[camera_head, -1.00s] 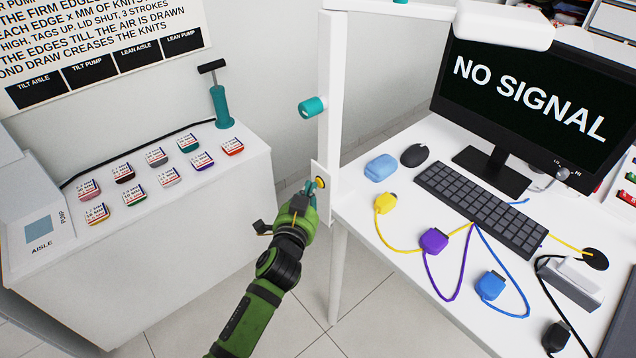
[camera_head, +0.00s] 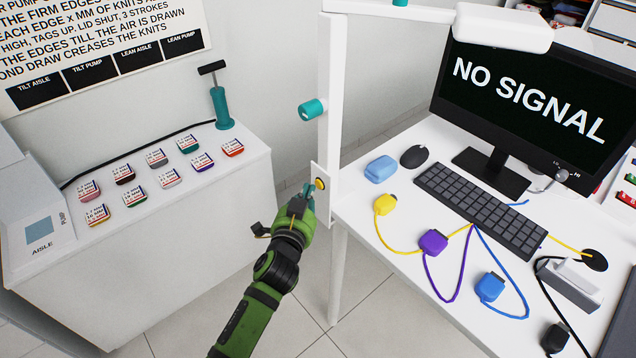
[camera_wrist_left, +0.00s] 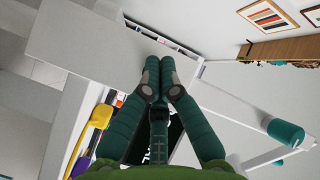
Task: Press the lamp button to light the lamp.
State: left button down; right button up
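The yellow lamp button (camera_head: 319,184) sits on a white plate low on the lamp's white post (camera_head: 332,110). The lamp's white head (camera_head: 480,27) hangs over the desk at the top; I cannot tell from it whether it is lit. My left gripper (camera_head: 308,192) is just left of and slightly below the button, with a small gap between them. In the left wrist view its two fingers (camera_wrist_left: 159,72) lie together at the tips with nothing between them. My right gripper is not in view.
A teal knob (camera_head: 312,108) sticks out from the post above the button. The white desk (camera_head: 390,270) carries a keyboard (camera_head: 482,208), a monitor (camera_head: 530,100) and cabled plugs. A white cabinet (camera_head: 180,260) with a teal pump (camera_head: 221,105) stands left. Tiled floor lies between.

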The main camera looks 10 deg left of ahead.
pick_arm(q)
jog(key=shift+s+a, duration=0.2)
jog(key=shift+s, duration=0.1)
jog(key=s+a+p, duration=0.1)
jog(key=s, duration=0.1)
jog(key=s+a, duration=0.2)
jog(key=shift+p, duration=0.4)
dwell(0.6)
jog(key=s+a+f+n+g, duration=0.1)
jog(key=s+f+g, duration=0.45)
jog(key=f, duration=0.95)
jog(key=s+f+n+g, duration=0.1)
jog(key=s+f+g, duration=0.1)
jog(key=s+f, duration=0.95)
jog(key=s+a+f+n+g, duration=0.1)
jog(key=s+f+g, duration=0.1)
jog(key=s+f, duration=0.4)
jog(key=s+a+f+n+g, duration=0.1)
jog(key=s+f+g, duration=0.2)
jog(key=s+f, duration=0.4)
jog(key=s+a+f+n+g, duration=0.1)
jog(key=s+f, duration=0.5)
jog(key=s, duration=0.9)
jog(key=shift+s+a+f+g, duration=0.35)
jog(key=shift+a+g, duration=0.2)
jog(key=shift+g, duration=0.6)
